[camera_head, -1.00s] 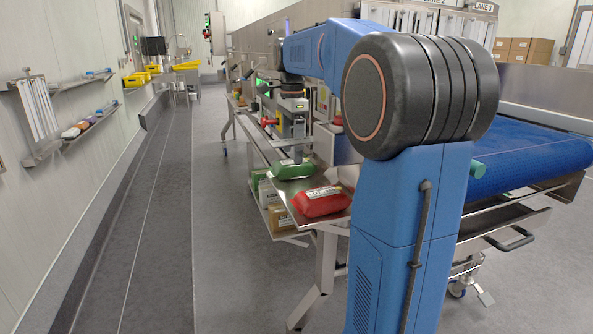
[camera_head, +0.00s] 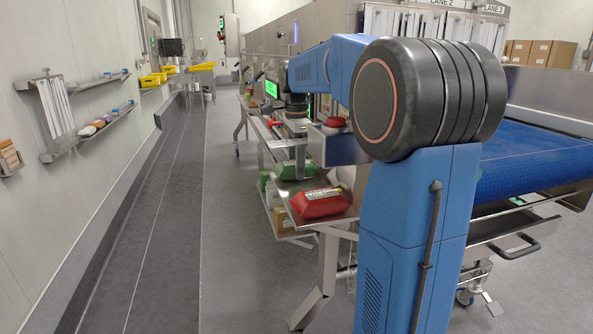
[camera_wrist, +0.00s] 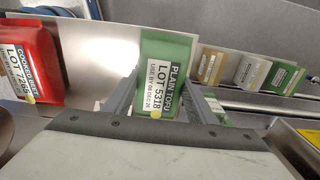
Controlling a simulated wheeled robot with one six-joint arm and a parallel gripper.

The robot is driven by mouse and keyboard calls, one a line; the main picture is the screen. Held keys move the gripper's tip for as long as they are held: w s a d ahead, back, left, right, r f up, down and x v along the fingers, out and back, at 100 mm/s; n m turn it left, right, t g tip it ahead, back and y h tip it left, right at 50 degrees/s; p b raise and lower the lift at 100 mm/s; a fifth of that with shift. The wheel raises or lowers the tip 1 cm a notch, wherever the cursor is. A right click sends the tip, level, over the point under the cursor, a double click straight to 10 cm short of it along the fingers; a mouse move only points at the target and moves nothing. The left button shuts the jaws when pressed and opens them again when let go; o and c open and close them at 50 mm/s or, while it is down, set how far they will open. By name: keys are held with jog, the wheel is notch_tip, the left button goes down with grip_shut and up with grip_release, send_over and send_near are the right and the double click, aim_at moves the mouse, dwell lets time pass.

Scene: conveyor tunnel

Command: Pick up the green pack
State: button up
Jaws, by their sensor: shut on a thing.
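The green pack (camera_wrist: 180,50) has a white and black label reading "PLAIN TOFU, LOT 5318" in the wrist view. My gripper (camera_wrist: 162,82) is shut on it, one finger on each side. In the head view the green pack (camera_head: 287,171) lies low at the steel shelf's surface, partly hidden by my gripper (camera_head: 298,174). I cannot tell whether it still touches the shelf.
A red pack (camera_head: 319,203) labelled cooked beef lies close by on the steel shelf (camera_head: 325,223); it shows at left in the wrist view (camera_wrist: 32,68). Several more packs (camera_wrist: 248,70) are at right. A blue conveyor belt (camera_head: 535,165) is beyond my arm.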

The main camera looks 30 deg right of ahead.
jog(key=shift+o, duration=0.2)
jog(key=shift+r, duration=0.1)
notch_tip(320, 180, up, 10)
jog(key=shift+f, duration=0.1)
dwell(0.3)
